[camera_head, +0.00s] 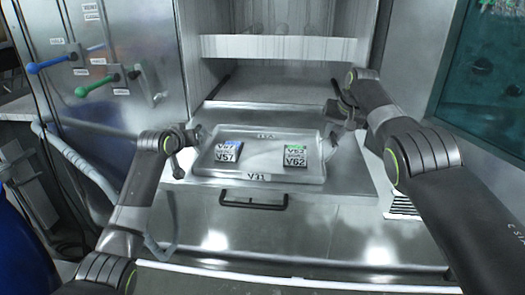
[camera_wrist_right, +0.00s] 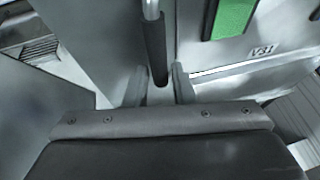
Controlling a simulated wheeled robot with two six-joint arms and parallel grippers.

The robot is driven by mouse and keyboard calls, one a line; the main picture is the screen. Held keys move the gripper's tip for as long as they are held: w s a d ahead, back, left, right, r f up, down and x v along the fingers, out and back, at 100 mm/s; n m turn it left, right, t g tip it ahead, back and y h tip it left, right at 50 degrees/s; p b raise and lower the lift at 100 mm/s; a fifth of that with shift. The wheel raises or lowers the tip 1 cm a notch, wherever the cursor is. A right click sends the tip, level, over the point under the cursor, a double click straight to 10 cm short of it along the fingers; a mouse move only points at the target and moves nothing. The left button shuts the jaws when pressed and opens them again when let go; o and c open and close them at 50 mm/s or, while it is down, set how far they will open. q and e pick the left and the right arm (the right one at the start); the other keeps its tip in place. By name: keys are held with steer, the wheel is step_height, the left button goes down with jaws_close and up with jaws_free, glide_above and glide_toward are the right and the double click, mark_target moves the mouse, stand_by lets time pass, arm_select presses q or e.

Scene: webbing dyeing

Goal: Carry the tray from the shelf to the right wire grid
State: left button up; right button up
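The tray (camera_head: 228,174) is a shallow, pale tray labelled V31, in the middle of the head view. Its front edge is nearest me. It carries a blue-topped block marked V57 (camera_head: 225,153) and a green-topped block marked V62 (camera_head: 295,157). My right gripper (camera_head: 343,112) is at the tray's right side. In the right wrist view its fingers (camera_wrist_right: 158,84) close around a dark bar-like handle (camera_wrist_right: 155,48) beside the tray. My left gripper (camera_head: 187,150) is at the tray's left side; its hold on the rim or handle is unclear.
A metal cabinet with an open shelf recess (camera_head: 280,80) stands behind the tray. A steel front with a black handle (camera_head: 252,205) lies below it. Blue and green levers (camera_head: 98,86) stick out from the left cabinet. A dark teal panel (camera_head: 485,80) is at the right.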

arm_select(q)
jaws_close()
arm_select(e)
jaws_close()
arm_select(q)
steer(key=shift+a, duration=0.1)
stand_by(0.7)
steer(key=shift+w+r, duration=0.1)
steer(key=shift+r, duration=0.1)
arm_select(e)
steer(key=shift+w+r, duration=0.1)
steer(key=shift+r, duration=0.1)
